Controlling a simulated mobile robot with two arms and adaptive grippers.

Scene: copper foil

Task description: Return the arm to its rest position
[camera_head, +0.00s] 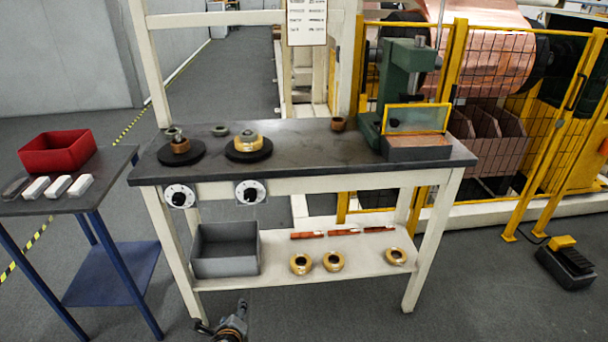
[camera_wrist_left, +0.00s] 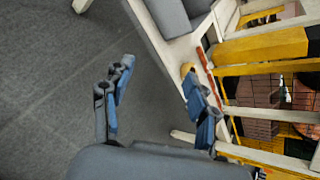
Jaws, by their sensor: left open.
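My left gripper (camera_head: 222,316) is at the bottom edge of the head view, low in front of the workbench and below its lower shelf. Most of its arm is cut off by the frame. In the left wrist view, its two blue-padded fingers (camera_wrist_left: 158,75) stand wide apart with nothing between them. Bare grey floor shows between the fingers, and the white shelf edge lies beyond the right finger. My right gripper is in neither view.
The workbench (camera_head: 310,150) carries two round dark plates with copper-coloured parts and a green press (camera_head: 403,80). Its lower shelf (camera_head: 290,270) holds a grey bin (camera_head: 226,250), several rings and copper strips. A side table (camera_head: 95,180) with a red bin (camera_head: 58,153) stands left. Floor in front is clear.

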